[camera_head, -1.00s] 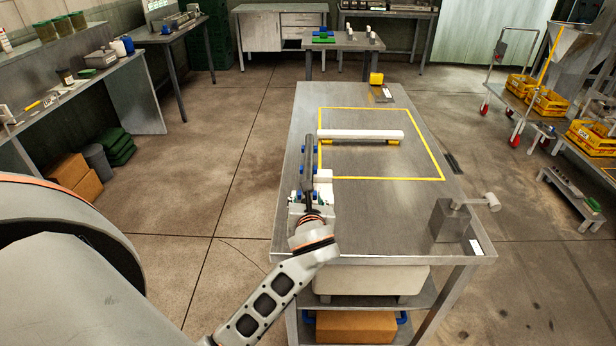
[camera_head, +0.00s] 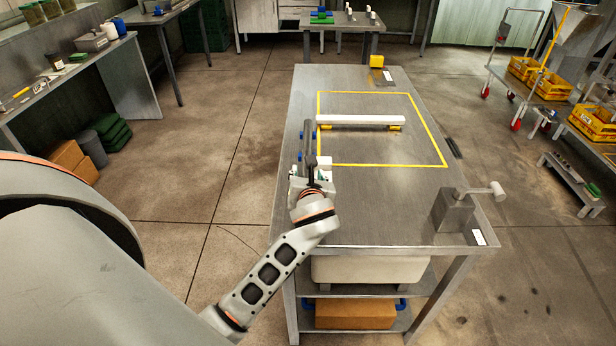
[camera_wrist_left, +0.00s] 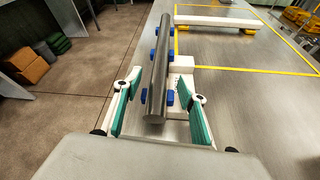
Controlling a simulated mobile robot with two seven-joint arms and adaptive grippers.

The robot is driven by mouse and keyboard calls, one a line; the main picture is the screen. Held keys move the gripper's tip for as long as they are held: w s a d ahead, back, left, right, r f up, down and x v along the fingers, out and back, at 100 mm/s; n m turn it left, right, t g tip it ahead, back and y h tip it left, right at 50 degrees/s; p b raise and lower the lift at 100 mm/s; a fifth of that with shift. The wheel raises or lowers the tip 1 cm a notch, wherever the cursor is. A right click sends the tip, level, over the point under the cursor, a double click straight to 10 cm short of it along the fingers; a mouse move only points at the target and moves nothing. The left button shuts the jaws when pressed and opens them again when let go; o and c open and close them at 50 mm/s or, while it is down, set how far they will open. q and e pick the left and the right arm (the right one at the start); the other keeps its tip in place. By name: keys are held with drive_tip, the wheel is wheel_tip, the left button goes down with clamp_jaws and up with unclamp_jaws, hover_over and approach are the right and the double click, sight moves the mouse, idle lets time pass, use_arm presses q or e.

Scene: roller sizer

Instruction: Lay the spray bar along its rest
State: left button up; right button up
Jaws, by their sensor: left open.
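A dark grey round bar (camera_head: 308,138), which looks like the spray bar, lies lengthwise near the table's left edge. In the left wrist view the bar (camera_wrist_left: 158,80) has blue blocks along both sides and a white block at its right. A white beam (camera_head: 360,120) on yellow supports lies crosswise farther back; it may be the rest, but I cannot tell. My left gripper (camera_head: 312,174) is at the bar's near end. In the left wrist view its green-padded fingers (camera_wrist_left: 160,86) are spread, one each side of the bar, with gaps showing. My right gripper is out of view.
The steel table (camera_head: 390,205) has a yellow outline (camera_head: 380,165) around a mostly bare area. A grey block with a handle (camera_head: 455,210) stands at the near right corner. A yellow item (camera_head: 376,61) sits at the far edge. A shelf below holds a box (camera_head: 355,314).

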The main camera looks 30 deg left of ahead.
sight(307, 154)
use_arm(q)
drive_tip(key=shift+b+x, duration=0.35)
drive_tip(key=shift+x, duration=2.8)
drive_tip(key=shift+c, duration=0.3)
clamp_jaws()
